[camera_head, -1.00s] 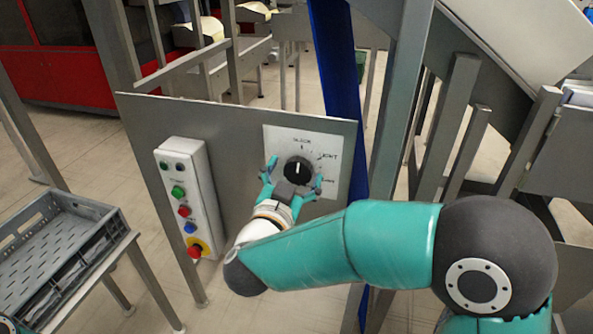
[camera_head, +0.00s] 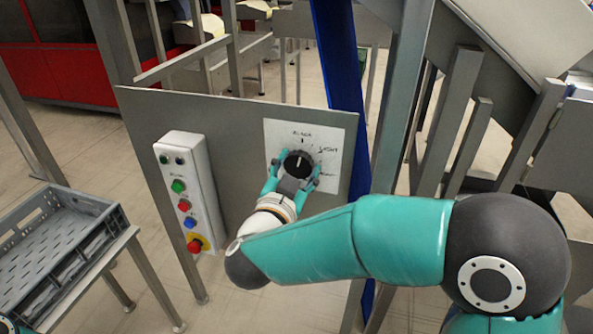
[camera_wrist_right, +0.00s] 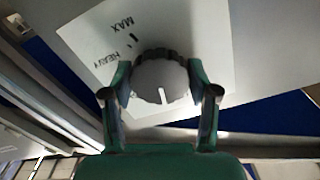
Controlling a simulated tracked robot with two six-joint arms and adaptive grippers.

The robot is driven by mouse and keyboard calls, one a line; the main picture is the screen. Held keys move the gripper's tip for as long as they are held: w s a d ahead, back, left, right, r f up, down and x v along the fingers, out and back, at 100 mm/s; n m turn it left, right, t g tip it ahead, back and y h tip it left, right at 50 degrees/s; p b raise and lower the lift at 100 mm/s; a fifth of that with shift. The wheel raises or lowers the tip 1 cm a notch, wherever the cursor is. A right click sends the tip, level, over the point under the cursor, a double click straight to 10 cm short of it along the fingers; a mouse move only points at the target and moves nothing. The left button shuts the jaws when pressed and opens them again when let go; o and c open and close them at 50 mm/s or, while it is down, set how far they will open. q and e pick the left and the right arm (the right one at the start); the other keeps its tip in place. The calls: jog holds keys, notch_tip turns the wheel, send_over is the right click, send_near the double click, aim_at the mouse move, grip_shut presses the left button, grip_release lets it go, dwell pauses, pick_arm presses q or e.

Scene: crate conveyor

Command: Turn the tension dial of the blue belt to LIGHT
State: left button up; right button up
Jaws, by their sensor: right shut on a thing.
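The tension dial (camera_head: 298,161) is a round black knob on a white label plate (camera_head: 338,130), fixed to the grey panel beside a blue post. SLACK is printed above the knob and LIGHT at its upper right; a lower right label is unreadable. The knob's white mark points up, about toward SLACK. My right gripper (camera_head: 295,174) is shut on the knob, one finger on each side. In the right wrist view the fingers (camera_wrist_right: 160,76) grip the ribbed rim of the dial (camera_wrist_right: 158,82), and MAX and HEAVY show opposite the white mark. My left gripper is not in view.
A white control box (camera_head: 187,190) with several coloured buttons, including a red one on yellow, is on the panel to the left. A grey crate (camera_head: 108,216) sits on a stand at lower left. Grey metal frame posts (camera_head: 405,100) stand right of the dial.

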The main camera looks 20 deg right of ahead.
jog(key=m+b, duration=0.3)
jog(key=b, duration=0.1)
jog(key=m+b, duration=0.2)
jog(key=shift+f+m, duration=0.3)
jog(key=shift+r+m+b, duration=0.15)
jog(key=shift+m+b, duration=1.65)
jog(key=shift+m, duration=0.2)
jog(key=o, duration=1.2)
jog(key=shift+r, duration=0.1)
jog(key=shift+s, duration=0.1)
jog(key=v, duration=1.2)
